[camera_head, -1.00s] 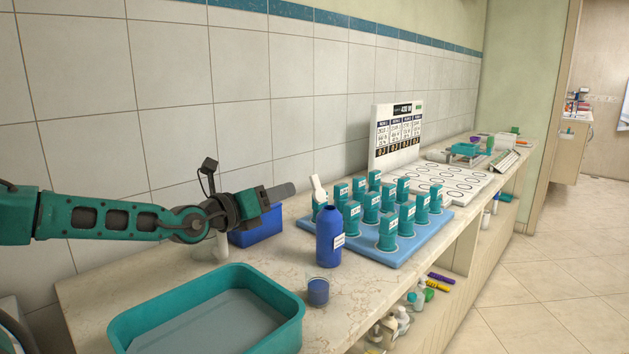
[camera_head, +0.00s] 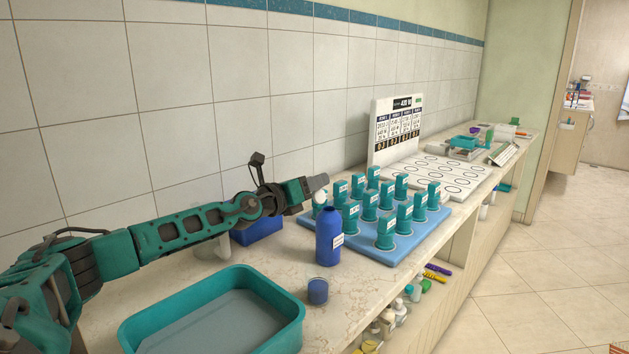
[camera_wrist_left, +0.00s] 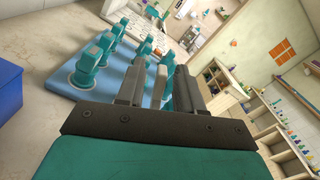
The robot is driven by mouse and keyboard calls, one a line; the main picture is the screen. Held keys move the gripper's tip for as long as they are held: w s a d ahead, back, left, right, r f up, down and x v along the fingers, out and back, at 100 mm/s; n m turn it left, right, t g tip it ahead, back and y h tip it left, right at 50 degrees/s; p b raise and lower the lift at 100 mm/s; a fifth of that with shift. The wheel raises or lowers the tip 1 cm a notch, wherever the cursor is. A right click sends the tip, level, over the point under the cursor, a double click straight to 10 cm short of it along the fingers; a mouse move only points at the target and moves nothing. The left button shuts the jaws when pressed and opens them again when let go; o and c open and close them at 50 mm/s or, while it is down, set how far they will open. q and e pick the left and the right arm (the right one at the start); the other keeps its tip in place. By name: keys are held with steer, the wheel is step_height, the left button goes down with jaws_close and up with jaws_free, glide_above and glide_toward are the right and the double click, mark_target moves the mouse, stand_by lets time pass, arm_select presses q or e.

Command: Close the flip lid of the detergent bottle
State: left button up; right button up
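The blue detergent bottle (camera_head: 328,240) stands upright on the counter with a white label on its side. Its white flip lid (camera_head: 320,198) shows as a small patch above and left of the bottle's neck, largely covered by my gripper. My left gripper (camera_head: 317,182) is just above and behind the bottle's top, pointing right; I cannot tell whether it touches the lid. In the left wrist view its fingers (camera_wrist_left: 158,88) lie close together with nothing clearly held between them. The bottle does not show in that view. My right gripper is not in view.
A blue tray (camera_head: 405,243) of several teal-capped holders stands right of the bottle. A small blue cup (camera_head: 317,291) is in front. A teal basin (camera_head: 296,328) is at front left, and a blue box (camera_head: 258,232) lies behind under my arm. The tiled wall is behind.

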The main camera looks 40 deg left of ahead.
arm_select(q)
steer(key=shift+w+d, duration=0.1)
steer(key=shift+w, duration=0.2)
jaws_close()
